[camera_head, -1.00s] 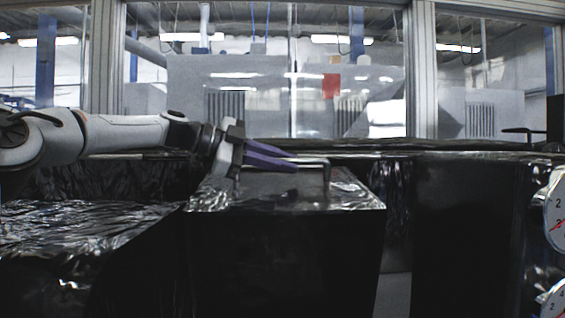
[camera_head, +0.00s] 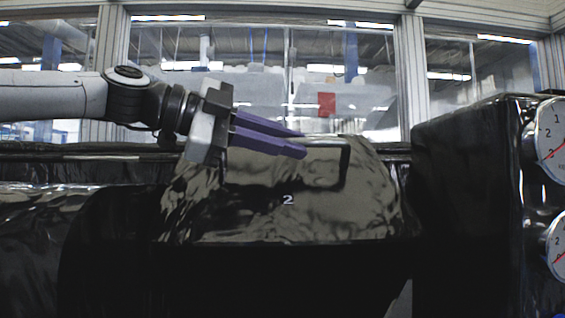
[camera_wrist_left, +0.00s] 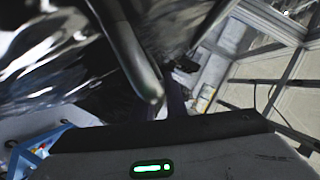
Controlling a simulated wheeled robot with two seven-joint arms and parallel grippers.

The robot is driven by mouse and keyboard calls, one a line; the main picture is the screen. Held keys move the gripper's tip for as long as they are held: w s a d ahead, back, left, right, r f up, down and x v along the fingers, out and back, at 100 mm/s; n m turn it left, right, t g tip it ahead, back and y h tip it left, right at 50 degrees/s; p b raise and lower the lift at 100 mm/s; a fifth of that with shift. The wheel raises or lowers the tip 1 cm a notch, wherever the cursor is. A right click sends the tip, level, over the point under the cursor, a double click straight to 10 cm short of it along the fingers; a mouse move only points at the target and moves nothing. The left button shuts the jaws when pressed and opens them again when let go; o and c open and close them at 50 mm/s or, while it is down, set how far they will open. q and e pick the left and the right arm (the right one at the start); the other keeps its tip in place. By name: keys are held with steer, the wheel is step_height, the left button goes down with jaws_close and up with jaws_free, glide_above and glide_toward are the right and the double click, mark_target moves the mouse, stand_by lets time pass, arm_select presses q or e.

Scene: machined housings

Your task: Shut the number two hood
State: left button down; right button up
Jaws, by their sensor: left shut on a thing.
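The number two hood (camera_head: 290,220) is a glossy dark lid with a white "2" on its face, in the middle of the head view. Its face slopes up and away from its front edge, above a black housing front. A dark bent bar handle (camera_head: 346,165) stands on its upper part. My left gripper (camera_head: 303,145), with purple fingers, comes in from the left and is shut on the handle. In the left wrist view, a dark bar, likely the handle (camera_wrist_left: 130,45), runs down to a purple finger (camera_wrist_left: 176,100); the grip itself is mostly hidden. My right gripper is not in view.
A black housing (camera_head: 460,180) with two round white gauges (camera_head: 552,138) stands close on the right. Another dark glossy surface (camera_head: 35,215) lies at the left. Framed windows (camera_head: 270,80) are behind.

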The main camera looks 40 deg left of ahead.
arm_select(q)
steer(key=m, duration=0.1)
glide_above(290, 212)
step_height(290, 212, down, 2)
steer(key=shift+f, duration=0.2)
steer(key=shift+s+d+f+m+t, duration=0.35)
steer(key=shift+s+d+m+t, duration=0.05)
steer(key=shift+s, duration=0.1)
steer(key=c, duration=1.8)
jaws_free()
steer(key=shift+o, duration=0.2)
steer(key=shift+r, duration=0.15)
